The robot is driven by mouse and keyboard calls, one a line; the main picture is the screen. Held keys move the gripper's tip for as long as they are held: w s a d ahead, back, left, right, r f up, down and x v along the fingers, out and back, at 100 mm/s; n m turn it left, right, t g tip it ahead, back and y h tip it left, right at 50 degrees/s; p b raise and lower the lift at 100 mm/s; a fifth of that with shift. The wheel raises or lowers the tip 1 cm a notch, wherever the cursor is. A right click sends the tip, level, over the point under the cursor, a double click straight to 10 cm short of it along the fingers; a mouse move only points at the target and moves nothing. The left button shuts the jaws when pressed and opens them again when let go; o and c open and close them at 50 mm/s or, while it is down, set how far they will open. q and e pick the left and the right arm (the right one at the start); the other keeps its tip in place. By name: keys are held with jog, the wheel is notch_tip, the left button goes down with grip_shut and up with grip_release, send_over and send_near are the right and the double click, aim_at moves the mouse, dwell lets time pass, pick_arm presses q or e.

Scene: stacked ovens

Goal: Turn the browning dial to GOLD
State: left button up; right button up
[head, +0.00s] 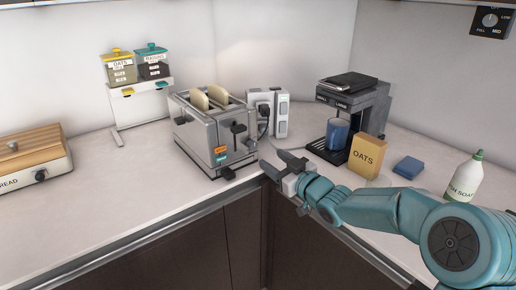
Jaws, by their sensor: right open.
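A silver toaster (206,134) stands on the white counter, with two bread slices (209,98) in its slots. Its right end face carries a dark lever (238,128), small orange and blue labels (221,153) and a dark part low down (228,173). The browning dial and its setting are too small to make out. My right gripper (274,163) is open and empty, just right of the toaster near the counter's inner corner, apart from it in the picture. My left gripper is not in view.
A white socket block (281,113) with a plug stands behind the gripper. A coffee machine (350,108) with a blue mug (337,133), an oats box (366,155), a blue sponge (408,167) and a soap bottle (465,178) stand right. A bread box (32,158) is left; counter before the toaster is clear.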

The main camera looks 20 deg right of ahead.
aim_at(254, 147)
jog(key=p+x, duration=0.1)
jog(key=x, duration=0.7)
jog(key=shift+w+f, duration=0.1)
grip_shut()
